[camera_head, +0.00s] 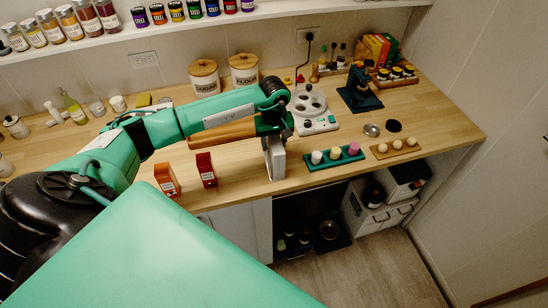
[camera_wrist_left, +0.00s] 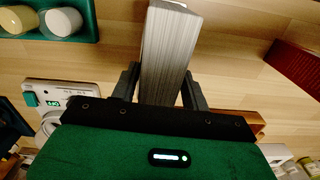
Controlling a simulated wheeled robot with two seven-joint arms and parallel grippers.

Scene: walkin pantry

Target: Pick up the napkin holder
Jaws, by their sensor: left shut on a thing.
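The napkin holder (camera_head: 277,162) stands upright near the front edge of the wooden counter, below my left gripper (camera_head: 271,136). In the left wrist view the napkin holder (camera_wrist_left: 168,48) shows as a thick pale-grey stack of thin layers. The two dark fingers of my left gripper (camera_wrist_left: 162,88) lie on either side of it, shut on it. I cannot tell whether its base touches the counter. My right gripper is not in view.
An orange box (camera_head: 167,180) and a red box (camera_head: 206,170) stand to the left. A green tray (camera_head: 313,167) with several round-topped items lies close on the right. A white appliance (camera_head: 317,124) stands behind. Canisters (camera_head: 204,76) line the wall. The counter's front edge is close.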

